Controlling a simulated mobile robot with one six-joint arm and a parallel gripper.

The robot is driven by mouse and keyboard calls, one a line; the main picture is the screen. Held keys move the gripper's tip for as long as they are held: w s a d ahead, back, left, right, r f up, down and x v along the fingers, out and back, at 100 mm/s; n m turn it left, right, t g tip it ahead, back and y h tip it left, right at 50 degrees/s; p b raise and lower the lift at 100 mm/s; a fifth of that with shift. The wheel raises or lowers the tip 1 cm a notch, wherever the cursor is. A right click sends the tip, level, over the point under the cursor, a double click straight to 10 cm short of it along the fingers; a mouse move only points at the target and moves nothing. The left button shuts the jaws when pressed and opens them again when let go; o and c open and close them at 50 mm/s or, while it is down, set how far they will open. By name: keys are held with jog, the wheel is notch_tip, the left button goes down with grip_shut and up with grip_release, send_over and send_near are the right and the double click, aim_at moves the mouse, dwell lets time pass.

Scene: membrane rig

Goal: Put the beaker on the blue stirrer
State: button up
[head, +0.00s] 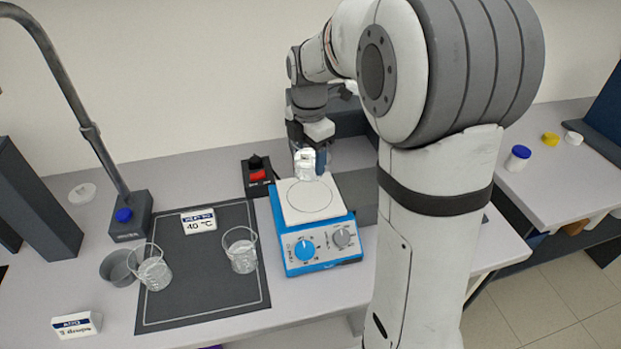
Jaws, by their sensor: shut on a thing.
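The blue stirrer (315,248) stands on the bench in the middle, with a white square top plate and two knobs on its front. My gripper (311,146) is above the back part of that plate, shut on a clear beaker (305,164) with a white patch. The beaker is partly hidden by the gripper. I cannot tell if its base touches the plate or hangs just above it. Two more clear beakers, one on the left (152,270) and one on the right (241,252), are at the dark mat (205,290).
A card reading 40 °C (199,221) is at the mat's back edge. A red switch box (257,175) stands behind the stirrer's left side. A dark post (128,215) rises at the left. My arm hides the bench right of the stirrer.

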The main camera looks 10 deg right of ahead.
notch_tip(320, 180, down, 7)
jog(key=shift+d+f+p, duration=0.1)
jog(key=shift+f+p, duration=0.1)
jog(key=shift+p, duration=0.3)
jog(key=shift+f, duration=0.2)
jog(key=o, duration=1.1)
jog(key=shift+o, duration=0.2)
